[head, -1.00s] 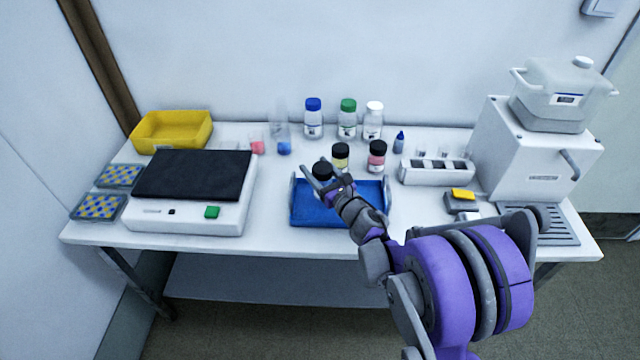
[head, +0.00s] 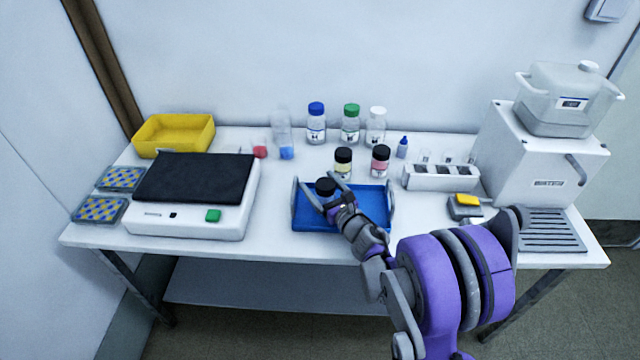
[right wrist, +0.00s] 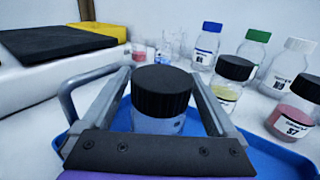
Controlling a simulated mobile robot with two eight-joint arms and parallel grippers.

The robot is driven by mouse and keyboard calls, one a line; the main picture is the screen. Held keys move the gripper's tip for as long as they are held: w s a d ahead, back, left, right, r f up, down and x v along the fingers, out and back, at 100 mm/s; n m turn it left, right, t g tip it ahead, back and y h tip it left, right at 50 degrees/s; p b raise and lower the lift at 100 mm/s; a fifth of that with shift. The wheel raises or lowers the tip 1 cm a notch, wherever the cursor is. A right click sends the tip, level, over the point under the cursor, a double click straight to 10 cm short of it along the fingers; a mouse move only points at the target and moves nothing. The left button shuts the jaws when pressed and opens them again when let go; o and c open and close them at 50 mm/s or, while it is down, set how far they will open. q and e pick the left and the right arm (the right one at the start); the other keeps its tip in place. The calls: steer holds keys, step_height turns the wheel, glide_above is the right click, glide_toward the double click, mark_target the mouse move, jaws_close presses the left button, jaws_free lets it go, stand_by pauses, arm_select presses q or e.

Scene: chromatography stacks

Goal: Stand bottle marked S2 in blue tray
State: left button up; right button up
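A small clear bottle with a black cap (head: 325,187) is upright between the fingers of my right gripper (head: 318,197), over the left part of the blue tray (head: 300,222). In the right wrist view the bottle (right wrist: 161,95) stands between the two fingers, which close in on its sides; its marking is not visible. The tray floor shows beside it; whether its base touches the floor is hidden. My left gripper is not in view.
Behind the tray stand a yellow-filled bottle (head: 343,163) and a pink one (head: 380,160), both black-capped, the pink marked S7. Blue-, green- and white-capped bottles stand farther back. A scale-like device (head: 240,215) is left, a rack (head: 440,178) right.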

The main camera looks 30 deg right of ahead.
steer(key=shift+r, duration=0.1)
steer(key=shift+r, duration=0.2)
steer(key=s, duration=1.2)
steer(key=shift+d, duration=0.25)
steer(key=shift+w+r+m+h, duration=0.1)
steer(key=shift+r+m+h, duration=0.2)
steer(key=shift+m, duration=0.5)
steer(key=s+m+g+h, duration=0.1)
steer(key=m, duration=0.5)
steer(key=s+m+g+h, duration=0.1)
steer(key=m+g+h, duration=0.1)
steer(key=m, duration=0.5)
steer(key=s+m+g+h, duration=0.1)
steer(key=m+h, duration=0.1)
steer(key=m, duration=0.4)
steer(key=shift+s+a+r, duration=0.2)
steer(key=shift+s+a, duration=0.05)
steer(key=shift+a, duration=0.05)
steer(key=s+a+f+m+g+y, duration=0.2)
steer(key=s+a+f+m+g, duration=0.1)
steer(key=s+a+m, duration=0.3)
steer(key=s+a+f+m+g+y, duration=0.3)
steer(key=s+a+m+g, duration=0.3)
steer(key=s+m, duration=0.3)
steer(key=shift+s+a+f+m, duration=0.4)
steer(key=shift+s+a+f, duration=0.4)
steer(key=shift+s, duration=0.1)
